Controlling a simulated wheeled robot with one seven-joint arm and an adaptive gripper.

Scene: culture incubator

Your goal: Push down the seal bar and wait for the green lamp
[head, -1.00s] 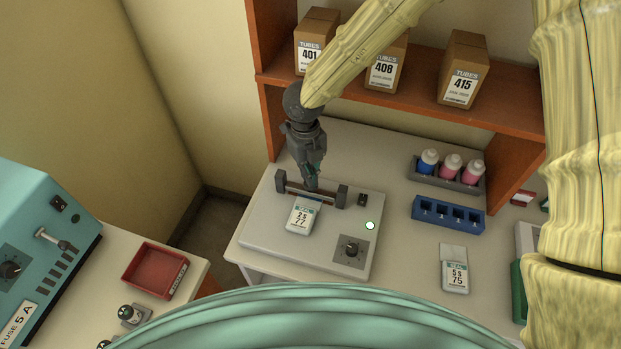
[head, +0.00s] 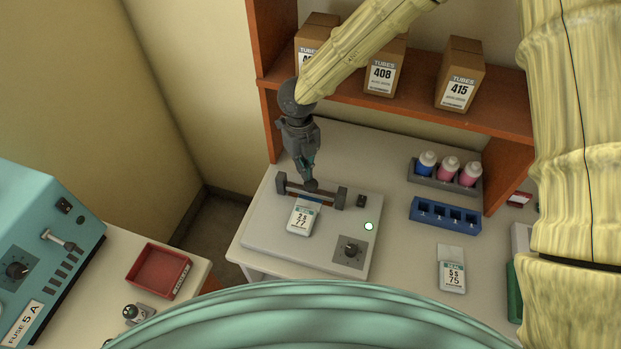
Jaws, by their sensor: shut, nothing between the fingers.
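The sealer (head: 262,232) is a flat pale grey machine on the bench. Its dark seal bar (head: 296,189) spans two dark posts near the back. A white pouch (head: 301,219) labelled 2S 77 lies on the sealer, its top end at the bar. My gripper (head: 312,186) points down with shut, empty fingers, its tips at the middle of the bar. Whether the tips press on the bar or sit just above it is hard to tell. The round lamp (head: 369,226) on the right of the sealer shows a bright white centre with a green rim. A dark knob (head: 348,250) sits below it.
A second pouch (head: 452,272) lies on the bench to the right. A blue rack (head: 445,216) and a grey holder with capped bottles (head: 449,168) stand behind it. Tube boxes (head: 460,75) line the shelf above. A red tray (head: 157,270) and a teal machine (head: 45,245) are at left.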

